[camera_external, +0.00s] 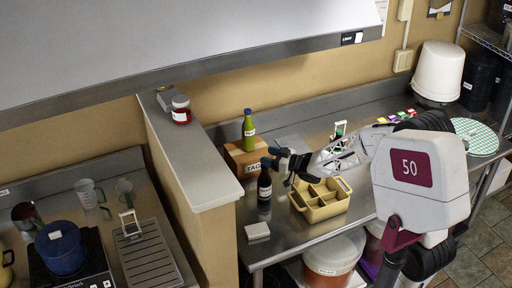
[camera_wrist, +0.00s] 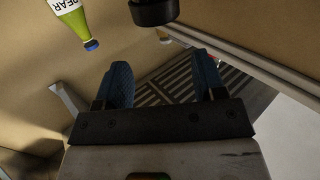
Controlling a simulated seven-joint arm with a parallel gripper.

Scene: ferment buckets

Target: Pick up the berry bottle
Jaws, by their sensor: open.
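A dark bottle (camera_external: 264,187) with a pale label stands upright on the steel counter, left of the beige caddy; its label is too small to read. My gripper (camera_external: 272,160) is just above and beside its top in the external view, reaching left. In the wrist view my gripper (camera_wrist: 164,82) shows two blue fingers spread apart with nothing held between them. A black round object (camera_wrist: 154,12) shows at that view's top edge, ahead of the fingers; I cannot tell whether it is part of the dark bottle. A green bottle (camera_external: 248,131) stands behind; its label reads PEAR in the wrist view (camera_wrist: 70,15).
A cardboard box (camera_external: 236,158) is close behind the dark bottle. The beige divided caddy (camera_external: 322,208) sits right of it, under my arm. A small white block (camera_external: 257,230) lies in front. A low partition wall (camera_external: 192,160) bounds the counter's left side.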

